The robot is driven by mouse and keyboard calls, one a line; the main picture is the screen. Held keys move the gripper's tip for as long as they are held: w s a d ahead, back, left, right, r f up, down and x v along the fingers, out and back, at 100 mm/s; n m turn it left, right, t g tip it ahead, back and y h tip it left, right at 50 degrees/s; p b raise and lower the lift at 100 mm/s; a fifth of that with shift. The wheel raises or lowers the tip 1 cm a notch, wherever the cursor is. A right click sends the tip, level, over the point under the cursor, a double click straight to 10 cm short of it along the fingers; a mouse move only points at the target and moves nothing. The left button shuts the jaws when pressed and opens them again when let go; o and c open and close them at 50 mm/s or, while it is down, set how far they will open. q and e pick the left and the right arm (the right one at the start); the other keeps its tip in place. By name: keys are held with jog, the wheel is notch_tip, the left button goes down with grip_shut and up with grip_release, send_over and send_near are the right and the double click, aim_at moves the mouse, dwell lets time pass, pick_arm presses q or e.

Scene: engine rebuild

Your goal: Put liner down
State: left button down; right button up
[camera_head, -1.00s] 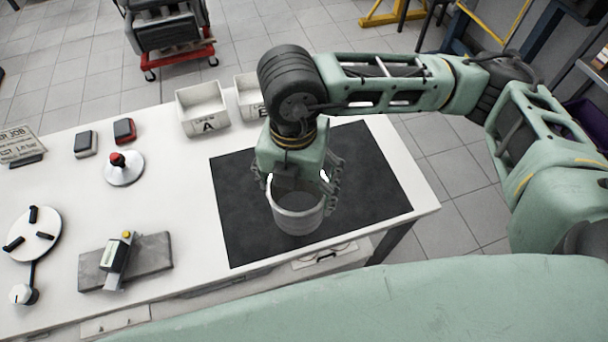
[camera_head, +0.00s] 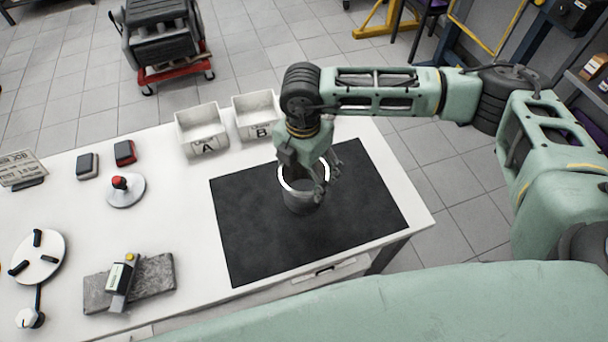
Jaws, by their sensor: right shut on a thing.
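The liner (camera_head: 301,204) is a grey metal cylinder with a bright ring at its top. It stands upright over the black mat (camera_head: 262,245) on the white workbench, towards the mat's back half. I cannot tell whether its base touches the mat or is slightly above it. My right gripper (camera_head: 304,176) points down from above and is shut on the liner's upper rim. The gripper hides part of the rim. My left gripper is not in view.
White bins A (camera_head: 187,138) and B (camera_head: 247,131) stand behind the mat. To the left are a red-knobbed round stand (camera_head: 126,196), a grey block with a yellow-buttoned device (camera_head: 157,283), and a white disc (camera_head: 38,262). The mat's front is clear.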

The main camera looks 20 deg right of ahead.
jog(key=f, duration=0.2)
jog(key=f+p, duration=0.1)
jog(key=f, duration=0.1)
jog(key=shift+w+f, duration=0.2)
jog(key=shift+f, duration=0.05)
jog(key=o, duration=1.9)
jog(key=shift+o, duration=0.2)
notch_tip(320, 180, up, 12)
jog(key=b, duration=0.2)
jog(key=shift+r, duration=0.15)
